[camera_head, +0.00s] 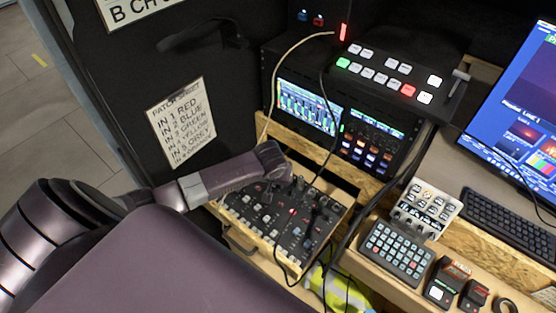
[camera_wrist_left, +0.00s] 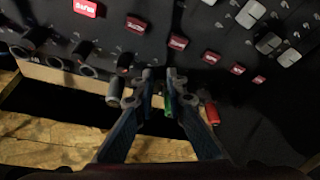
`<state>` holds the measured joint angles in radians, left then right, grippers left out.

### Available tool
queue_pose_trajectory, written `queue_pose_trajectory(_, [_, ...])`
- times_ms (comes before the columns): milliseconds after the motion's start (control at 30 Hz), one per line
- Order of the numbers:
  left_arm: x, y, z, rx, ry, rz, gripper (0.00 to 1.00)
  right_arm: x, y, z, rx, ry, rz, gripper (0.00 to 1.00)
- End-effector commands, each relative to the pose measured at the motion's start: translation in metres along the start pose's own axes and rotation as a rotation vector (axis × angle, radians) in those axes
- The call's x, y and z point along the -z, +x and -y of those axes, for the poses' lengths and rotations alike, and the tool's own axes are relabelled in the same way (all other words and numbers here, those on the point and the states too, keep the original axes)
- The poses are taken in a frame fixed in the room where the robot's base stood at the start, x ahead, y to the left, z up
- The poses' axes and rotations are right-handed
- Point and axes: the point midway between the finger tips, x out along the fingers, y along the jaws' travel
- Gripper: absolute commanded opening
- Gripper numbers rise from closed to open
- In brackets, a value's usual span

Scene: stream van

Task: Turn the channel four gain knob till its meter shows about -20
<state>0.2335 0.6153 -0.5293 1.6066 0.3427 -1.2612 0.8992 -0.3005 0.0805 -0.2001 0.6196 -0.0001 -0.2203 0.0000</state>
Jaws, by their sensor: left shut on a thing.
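The dark audio mixer (camera_head: 290,225) sits in a wooden tray below the rack, with many small knobs and lit buttons. My left gripper (camera_head: 287,183) reaches its upper edge from the left. In the left wrist view, my left gripper (camera_wrist_left: 160,85) has its two fingers close together at the panel, shut on a small knob mostly hidden between them. I cannot read which channel it is. A green piece (camera_wrist_left: 187,102) shows right beside the right finger. The meter screen (camera_head: 308,106) shows several level bars, too small to read. My right gripper is not in view.
A grey plug (camera_wrist_left: 129,101) and a red plug (camera_wrist_left: 212,113) flank the fingers. Cables hang over the mixer. To the right are a button pad (camera_head: 396,252), a small white-topped controller (camera_head: 427,208) and a keyboard (camera_head: 510,225). A patch sheet (camera_head: 180,123) hangs on the left panel.

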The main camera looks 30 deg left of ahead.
Motion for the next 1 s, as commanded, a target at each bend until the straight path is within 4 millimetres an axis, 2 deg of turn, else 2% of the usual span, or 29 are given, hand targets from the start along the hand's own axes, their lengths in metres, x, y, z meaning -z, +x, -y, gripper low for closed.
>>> queue_pose_trajectory(33, [0.002,-0.001,0.000,0.000,0.000,-0.004,0.13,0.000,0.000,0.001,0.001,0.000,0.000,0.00])
queue_pose_trajectory(200, [0.001,0.000,0.000,0.000,0.001,-0.003,0.29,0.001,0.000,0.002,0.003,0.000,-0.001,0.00])
queue_pose_trajectory(567, [0.001,-0.005,0.000,-0.002,0.002,-0.003,0.29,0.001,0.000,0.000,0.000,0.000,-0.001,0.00])
queue_pose_trajectory(767, [0.001,-0.030,0.000,-0.002,0.003,-0.004,0.29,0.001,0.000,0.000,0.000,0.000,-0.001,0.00])
queue_pose_trajectory(1000, [0.001,-0.076,-0.001,-0.003,0.003,-0.004,0.29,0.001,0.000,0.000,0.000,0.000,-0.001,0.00])
